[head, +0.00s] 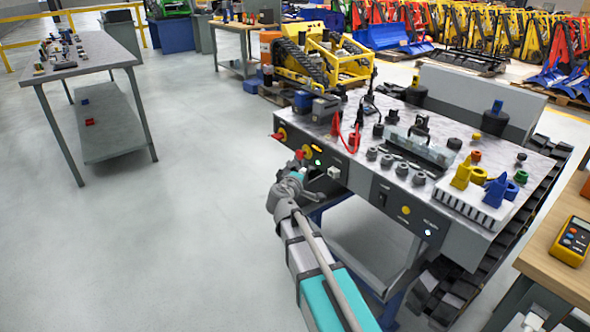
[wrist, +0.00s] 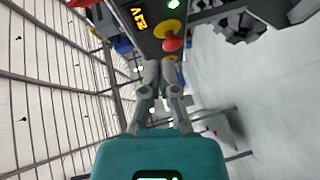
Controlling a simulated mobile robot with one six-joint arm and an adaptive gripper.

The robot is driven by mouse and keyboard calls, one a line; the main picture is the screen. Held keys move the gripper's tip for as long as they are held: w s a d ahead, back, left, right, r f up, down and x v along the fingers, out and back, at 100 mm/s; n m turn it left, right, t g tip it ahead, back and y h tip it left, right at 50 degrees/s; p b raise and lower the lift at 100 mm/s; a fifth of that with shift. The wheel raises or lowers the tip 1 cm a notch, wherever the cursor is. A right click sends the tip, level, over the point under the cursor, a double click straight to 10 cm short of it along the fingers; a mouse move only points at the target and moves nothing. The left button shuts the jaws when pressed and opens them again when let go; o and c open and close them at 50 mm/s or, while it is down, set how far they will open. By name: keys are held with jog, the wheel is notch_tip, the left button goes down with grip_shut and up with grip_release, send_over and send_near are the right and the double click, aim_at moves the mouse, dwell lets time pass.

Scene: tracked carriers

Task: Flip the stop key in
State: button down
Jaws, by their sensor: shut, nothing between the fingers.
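A red stop key on a yellow round base (wrist: 171,44) shows at the top of the wrist view, on the dark front panel of the carrier. It sits just beyond my gripper (wrist: 160,68), whose fingers are together and empty. In the head view my gripper (head: 297,168) is at the panel's left part, just below a red key (head: 302,154). A second red-and-yellow part (head: 279,134) is on the panel farther left. Whether my fingertips touch the key, and which way it is turned, I cannot tell.
Amber digits (wrist: 138,18) and a green light (wrist: 173,3) are close to the key. The carrier's top (head: 350,122) bears several small parts and a yellow-and-blue set. A grey table (head: 105,62) stands at the left, with open floor between. A wooden bench (head: 545,265) is at the right.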

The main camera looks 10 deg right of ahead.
jog(key=w+a+f+n+t+y+b, duration=0.2)
jog(key=w+a+f+n+t+b, duration=0.1)
jog(key=a+b, duration=0.3)
jog(key=shift+w+a+f+n+y, duration=0.2)
jog(key=shift+a+f+n+y, duration=0.15)
jog(key=shift+n, duration=0.55)
jog(key=shift+w, duration=0.1)
send_near(296, 154)
jog(key=w+a, duration=0.2)
jog(key=w, duration=0.3)
jog(key=shift+w+d+f, duration=0.1)
jog(key=shift+w+d, duration=0.15)
jog(key=shift+d, duration=0.35)
jog(key=shift+w+d, duration=0.2)
jog(key=shift+d, duration=0.45)
jog(key=shift+w+d+f, duration=0.1)
jog(key=shift+w+d, duration=0.15)
jog(key=shift+d, duration=0.35)
